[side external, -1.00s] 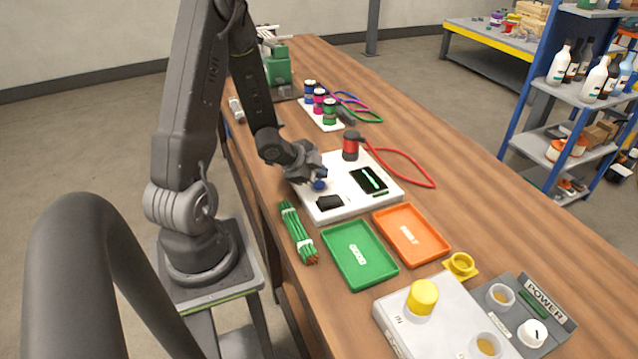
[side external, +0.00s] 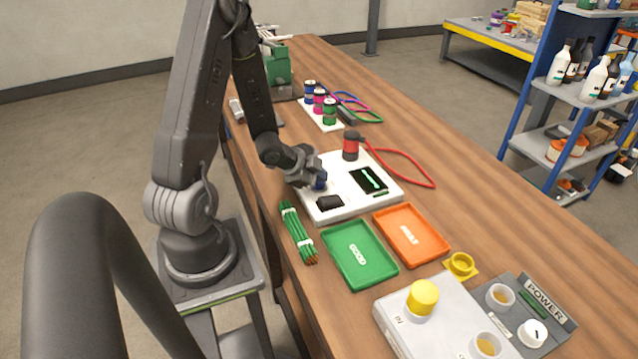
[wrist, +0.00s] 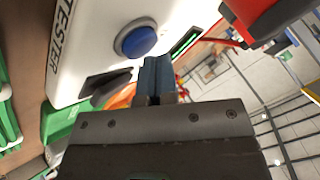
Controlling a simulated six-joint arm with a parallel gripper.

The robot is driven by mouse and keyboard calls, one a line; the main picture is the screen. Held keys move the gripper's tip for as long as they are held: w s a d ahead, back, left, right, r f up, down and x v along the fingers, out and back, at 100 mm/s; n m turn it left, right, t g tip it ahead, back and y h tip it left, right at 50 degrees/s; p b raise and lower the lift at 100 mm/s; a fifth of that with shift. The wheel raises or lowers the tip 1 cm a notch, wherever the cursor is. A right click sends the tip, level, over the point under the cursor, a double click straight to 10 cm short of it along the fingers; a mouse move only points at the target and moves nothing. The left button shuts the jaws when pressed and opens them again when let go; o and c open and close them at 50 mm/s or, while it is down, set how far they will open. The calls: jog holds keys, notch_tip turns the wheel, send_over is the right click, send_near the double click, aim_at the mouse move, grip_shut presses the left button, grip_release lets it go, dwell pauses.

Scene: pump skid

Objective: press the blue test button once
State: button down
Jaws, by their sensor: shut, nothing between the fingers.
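The white tester box (side external: 341,204) lies on the wooden bench. Its blue test button (wrist: 135,39) shows clear in the wrist view, round in a grey ring, beside the "TESTER" lettering. In the side view the blue button (side external: 320,183) is partly hidden by my gripper. My gripper (wrist: 156,62) is shut and empty. Its fingertips are close beside the button in the wrist view; I cannot tell whether they touch the box.
On the tester are a black screen with a green trace (side external: 369,180) and a dark block (side external: 330,202). A red-and-black plug (side external: 351,147) with a red cable stands behind. Green tray (side external: 333,262), orange tray (side external: 440,251) and a green wire bundle (side external: 297,232) lie in front.

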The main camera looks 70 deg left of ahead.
aim_at(319, 185)
jog(key=shift+f, duration=0.4)
dwell(0.6)
jog(key=shift+r, duration=0.9)
jog(key=shift+r, duration=2.55)
